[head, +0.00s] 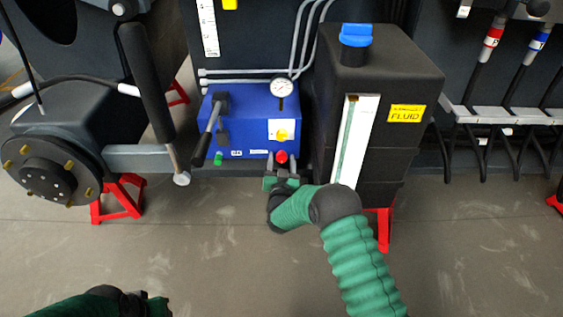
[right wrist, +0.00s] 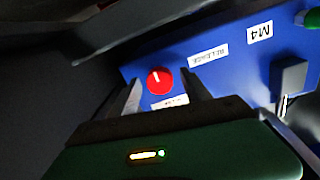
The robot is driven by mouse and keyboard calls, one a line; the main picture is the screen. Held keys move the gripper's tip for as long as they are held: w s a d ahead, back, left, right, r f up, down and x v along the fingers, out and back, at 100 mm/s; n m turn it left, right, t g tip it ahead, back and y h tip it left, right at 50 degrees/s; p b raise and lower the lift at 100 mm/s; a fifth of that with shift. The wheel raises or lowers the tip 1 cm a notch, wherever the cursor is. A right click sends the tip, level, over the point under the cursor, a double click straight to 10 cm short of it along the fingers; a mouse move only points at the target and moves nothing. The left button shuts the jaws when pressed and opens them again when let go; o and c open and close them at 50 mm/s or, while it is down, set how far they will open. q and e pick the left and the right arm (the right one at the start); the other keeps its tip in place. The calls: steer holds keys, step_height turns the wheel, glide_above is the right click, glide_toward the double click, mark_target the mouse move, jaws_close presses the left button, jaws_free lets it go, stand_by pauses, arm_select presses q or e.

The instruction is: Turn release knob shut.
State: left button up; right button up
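The red release knob (head: 281,156) is on the lower front of the blue box (head: 245,110). In the right wrist view the red knob (right wrist: 160,82) is round with a short white mark, near a label reading RELEASE (right wrist: 208,56). My right gripper (head: 282,164) is just in front of the knob. In the right wrist view its two fingers (right wrist: 163,90) are apart, one on each side of the knob, with visible gaps. Contact is not evident. My left gripper (head: 157,304) is low at the bottom left, and its fingers cannot be made out.
A black lever (head: 208,135) and a green knob (head: 218,159) are on the box's left side. A gauge (head: 282,88) is on top. A black fluid tank (head: 385,75) stands close right. A wheel hub (head: 45,170) is at left. The floor in front is clear.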

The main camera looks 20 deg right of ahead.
jaws_close()
